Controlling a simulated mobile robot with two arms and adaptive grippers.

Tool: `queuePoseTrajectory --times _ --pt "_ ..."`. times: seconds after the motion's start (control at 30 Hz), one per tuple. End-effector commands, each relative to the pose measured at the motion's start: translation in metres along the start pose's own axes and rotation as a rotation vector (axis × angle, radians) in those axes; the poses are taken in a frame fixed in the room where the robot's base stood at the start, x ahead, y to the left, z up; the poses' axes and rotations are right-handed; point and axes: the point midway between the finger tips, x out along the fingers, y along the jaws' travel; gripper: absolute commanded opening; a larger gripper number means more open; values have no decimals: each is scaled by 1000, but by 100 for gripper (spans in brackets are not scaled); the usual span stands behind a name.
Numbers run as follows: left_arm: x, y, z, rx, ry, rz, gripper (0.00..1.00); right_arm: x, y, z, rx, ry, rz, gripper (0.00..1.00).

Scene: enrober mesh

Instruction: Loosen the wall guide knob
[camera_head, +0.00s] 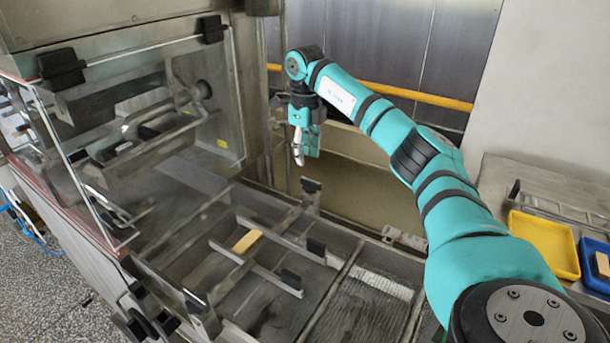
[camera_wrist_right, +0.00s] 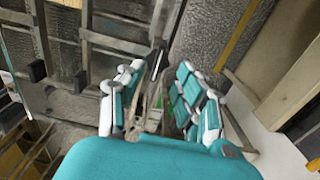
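Several black knobs sit on the metal guide bars of the machine bed. One black knob (camera_head: 311,185) stands on an upright at the back of the bed; others are a knob (camera_head: 317,247) on the right and a knob (camera_head: 291,278) nearer the front. I cannot tell which is the wall guide knob. My right gripper (camera_head: 302,158) points down just above the back knob, apart from it. In the right wrist view, its teal and white fingers (camera_wrist_right: 160,80) are spread, with no object clearly held between them. My left gripper is not in view.
A clear hinged cover (camera_head: 150,120) stands at the left. A yellow tray (camera_head: 545,244) and a blue tray (camera_head: 589,277) are on the right. A yellow rail (camera_head: 420,95) runs behind my right arm.

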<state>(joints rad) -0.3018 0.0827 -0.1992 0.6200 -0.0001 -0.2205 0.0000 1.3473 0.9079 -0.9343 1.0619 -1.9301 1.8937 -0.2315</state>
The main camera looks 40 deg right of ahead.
Motion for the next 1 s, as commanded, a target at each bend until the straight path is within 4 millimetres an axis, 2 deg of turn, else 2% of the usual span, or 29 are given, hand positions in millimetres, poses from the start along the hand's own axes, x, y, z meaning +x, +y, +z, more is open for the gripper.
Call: queuePoseTrajectory --times 0.2,0.4,0.77,0.83,1.0 --pt "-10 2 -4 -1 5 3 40 44 0 -1 0 4 2 35" --pt "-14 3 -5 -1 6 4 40 68 0 0 1 2 1 35" --pt "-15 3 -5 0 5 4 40 75 0 0 0 -1 0 35" --pt "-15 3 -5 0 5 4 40 75 0 0 0 -1 0 29" --pt "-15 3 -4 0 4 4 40 75 0 0 0 -1 0 7"
